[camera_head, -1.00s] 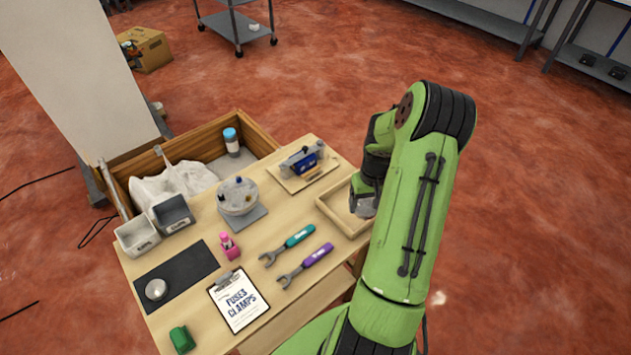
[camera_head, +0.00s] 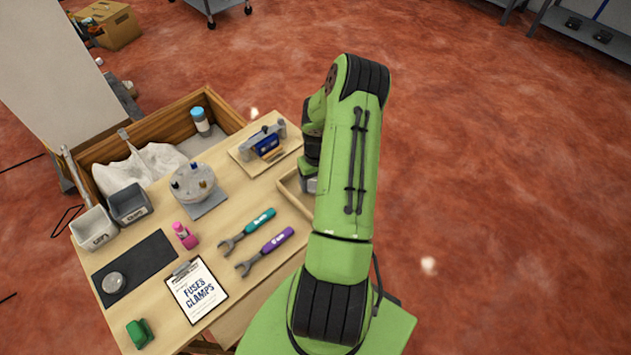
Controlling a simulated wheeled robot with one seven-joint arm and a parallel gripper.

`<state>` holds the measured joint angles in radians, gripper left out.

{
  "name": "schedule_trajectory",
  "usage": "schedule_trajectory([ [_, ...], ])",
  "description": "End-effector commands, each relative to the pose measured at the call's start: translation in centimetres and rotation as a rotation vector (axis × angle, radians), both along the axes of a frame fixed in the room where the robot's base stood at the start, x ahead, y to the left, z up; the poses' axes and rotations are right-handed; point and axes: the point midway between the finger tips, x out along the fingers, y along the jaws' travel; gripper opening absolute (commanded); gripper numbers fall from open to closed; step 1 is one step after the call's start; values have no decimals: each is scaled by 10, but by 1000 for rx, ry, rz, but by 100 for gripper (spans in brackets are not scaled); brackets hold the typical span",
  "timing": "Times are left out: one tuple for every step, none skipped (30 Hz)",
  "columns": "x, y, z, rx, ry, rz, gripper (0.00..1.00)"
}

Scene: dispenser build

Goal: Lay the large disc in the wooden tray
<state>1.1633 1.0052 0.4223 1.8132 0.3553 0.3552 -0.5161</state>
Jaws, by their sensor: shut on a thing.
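The wooden tray (camera_head: 288,198) is a shallow, light wood box at the right side of the table, partly hidden behind my arm. My gripper (camera_head: 309,185) is at the tray, low over it, with only a grey part showing past the arm. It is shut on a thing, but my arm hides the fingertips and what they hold. I cannot make out the large disc there. A round, shiny silver piece (camera_head: 114,282) lies on the black mat (camera_head: 150,256) at the left; I cannot tell its exact shape.
A round grey device with coloured posts (camera_head: 190,184) stands on a grey plate. A blue device (camera_head: 266,148) sits on a board behind the tray. Two wrench-like tools (camera_head: 265,251), a clipboard (camera_head: 196,292), a pink item (camera_head: 184,235) and grey bins (camera_head: 129,204) take up much of the table.

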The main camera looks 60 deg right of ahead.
Motion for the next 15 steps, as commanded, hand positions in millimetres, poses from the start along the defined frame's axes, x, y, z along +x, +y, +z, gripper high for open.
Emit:
schedule_trajectory([
  [1,0,-5,-1,-2,0,18],
  [1,-1,-5,-2,-2,0,18],
  [1,-1,-4,-4,-2,0,18],
  [1,-1,-3,-4,-2,0,18],
  [1,-1,-3,-4,-2,0,18],
  [1,-1,-3,-4,-2,0,18],
  [1,-1,-3,-3,-2,0,18],
  [1,-1,-4,-3,-2,0,18],
  [1,-1,-6,-3,-2,0,18],
  [1,-1,-7,-3,-2,1,18],
  [1,0,-8,-2,-1,1,72],
  [1,0,-7,-2,-1,0,78],
  [1,0,-7,-2,-1,0,83],
  [1,0,-6,-2,-1,0,88],
  [1,0,-6,-2,-1,0,94],
])
